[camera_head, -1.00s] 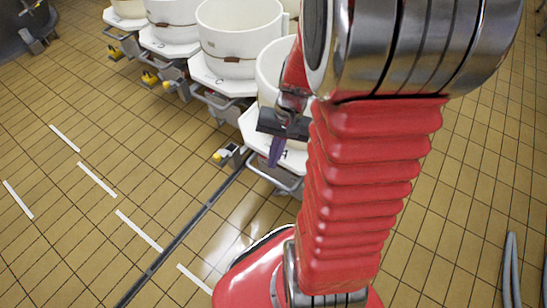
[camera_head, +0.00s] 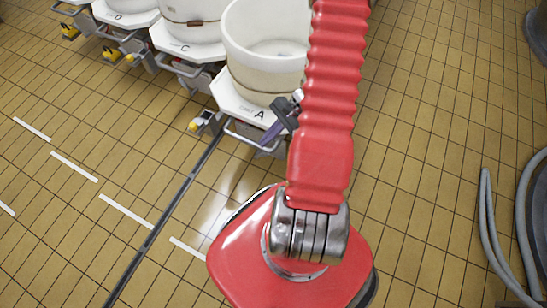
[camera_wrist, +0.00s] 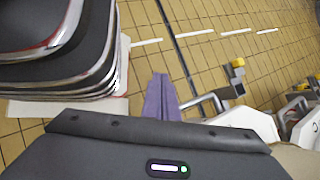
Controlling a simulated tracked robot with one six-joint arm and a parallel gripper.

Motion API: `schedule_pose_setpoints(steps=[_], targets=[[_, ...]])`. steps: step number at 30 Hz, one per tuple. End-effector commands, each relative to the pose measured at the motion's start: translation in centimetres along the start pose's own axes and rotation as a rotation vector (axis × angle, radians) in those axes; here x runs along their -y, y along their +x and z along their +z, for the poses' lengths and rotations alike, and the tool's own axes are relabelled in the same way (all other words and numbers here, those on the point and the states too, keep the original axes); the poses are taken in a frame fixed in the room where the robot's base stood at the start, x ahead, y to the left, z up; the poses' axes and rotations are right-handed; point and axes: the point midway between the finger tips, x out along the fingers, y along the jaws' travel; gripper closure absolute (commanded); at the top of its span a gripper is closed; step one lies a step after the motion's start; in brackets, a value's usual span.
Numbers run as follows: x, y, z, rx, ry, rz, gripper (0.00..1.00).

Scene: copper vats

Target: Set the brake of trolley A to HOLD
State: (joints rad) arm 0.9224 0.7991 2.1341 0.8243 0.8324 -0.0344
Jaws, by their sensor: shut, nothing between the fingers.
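Trolley A (camera_head: 240,101) is a white platform marked A with a white vat (camera_head: 262,60) on it and a grey bar handle along its front. A small grey unit with a yellow tip (camera_head: 197,124), apparently its brake, sits at its front left corner near the floor. In the wrist view a yellow-tipped grey unit (camera_wrist: 237,72) stands right of my fingers. My gripper (camera_head: 266,141) points down in front of the trolley's edge, right of the brake and apart from it. Its purple fingers (camera_wrist: 161,98) are shut and empty. The brake's setting is too small to read.
Trolley C (camera_head: 178,45) and more trolleys with vats stand in a row to the left. A dark floor channel (camera_head: 165,220) runs toward trolley A. Grey hoses (camera_head: 488,225) lie at the right. The tiled floor in front is largely clear.

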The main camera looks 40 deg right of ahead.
Motion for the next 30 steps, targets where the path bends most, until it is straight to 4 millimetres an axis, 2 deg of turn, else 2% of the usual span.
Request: schedule_pose_setpoints(steps=[20, 23, 27, 30], targets=[[-4.8, 10.6, -13.9, 0.063, 0.666, -0.323, 1.00], [-5.8, 12.3, -16.3, 0.053, 0.777, -0.378, 1.00], [-6.9, 14.4, -20.4, 0.017, 0.948, -0.472, 1.00], [-7.2, 14.8, -23.2, -0.023, 1.041, -0.535, 1.00]])
